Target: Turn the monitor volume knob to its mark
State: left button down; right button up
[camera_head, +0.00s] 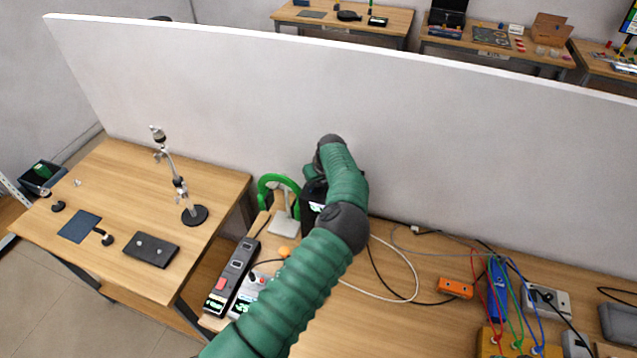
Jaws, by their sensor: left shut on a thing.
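A black box that looks like the monitor (310,217) stands near the white partition at the back of the bench. My left arm comes up from the bottom, bends over, and its far end with the left gripper (314,183) is right at the top of this box. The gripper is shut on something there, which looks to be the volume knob. The fingertips, the knob and its mark are hidden behind my arm, so I cannot tell which way the knob points. My right gripper is not in view.
Green headphones (280,185) on a stand are close left of the box. Power-strip-like devices (232,277) lie at the bench's left edge. A white cable (405,297) loops right of my arm. An orange box (455,288) and wired blue device (497,290) are farther right.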

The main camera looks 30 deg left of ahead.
pick_arm(q)
jog(key=shift+d, duration=0.1)
jog(key=shift+f+m+b, duration=0.15)
jog(key=shift+m+b, duration=0.75)
jog(key=shift+b, duration=0.2)
jog(key=m+h+b, duration=0.1)
jog(key=m+b, duration=0.2)
jog(key=m+t+h+b, duration=0.1)
jog(key=m+b, duration=0.2)
jog(key=shift+a+t+b, duration=0.2)
jog(key=shift+t+b, duration=0.1)
jog(key=shift+b, duration=0.1)
jog(key=shift+m+h+b, duration=0.6)
jog(key=shift+m+b, duration=0.05)
jog(key=shift+m, duration=0.25)
jog(key=shift+m+h+b, duration=0.3)
jog(key=shift+m+b, duration=0.1)
jog(key=shift+m, duration=0.5)
jog(key=m, duration=0.1)
jog(key=m+h, duration=0.1)
jog(key=shift+s+a+r+m, duration=0.1)
jog(key=shift+r+m, duration=0.1)
jog(key=shift+m, duration=0.2)
jog(key=shift+r+m+h+p, duration=0.15)
jog(key=shift+m+h+p, duration=0.25)
jog(key=shift+m+p, duration=0.55)
jog(key=shift+m+g+h+p, duration=0.4)
jog(key=shift+m+p, duration=0.15)
jog(key=shift+m, duration=0.8)
jog(key=shift+a, duration=0.1)
